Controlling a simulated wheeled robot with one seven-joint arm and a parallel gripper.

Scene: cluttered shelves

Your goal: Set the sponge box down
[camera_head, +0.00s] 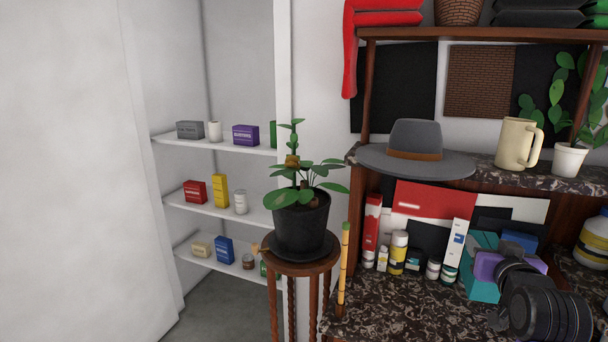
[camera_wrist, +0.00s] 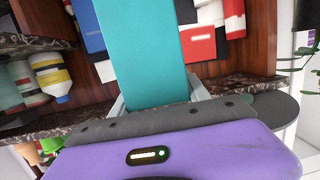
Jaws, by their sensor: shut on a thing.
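The teal box, which I take for the sponge box (camera_head: 480,288), is at the right of the head view, at the lower marble counter (camera_head: 400,315). It also shows as a plain teal face in the wrist view (camera_wrist: 140,50). My gripper (camera_head: 490,263), with a purple housing, is shut on it. In the wrist view, the grey fingers (camera_wrist: 158,98) lie on either side of the teal box. My wrist and arm hide part of the box and the counter. I cannot tell whether its base touches the counter.
A blue box (camera_head: 518,240) stands close behind. Several bottles and cartons, including a yellow bottle (camera_head: 398,252), stand to the left; a white bottle (camera_head: 592,243) is at right. The upper shelf holds a hat (camera_head: 415,145) and mug (camera_head: 515,145). The counter's front left is bare.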

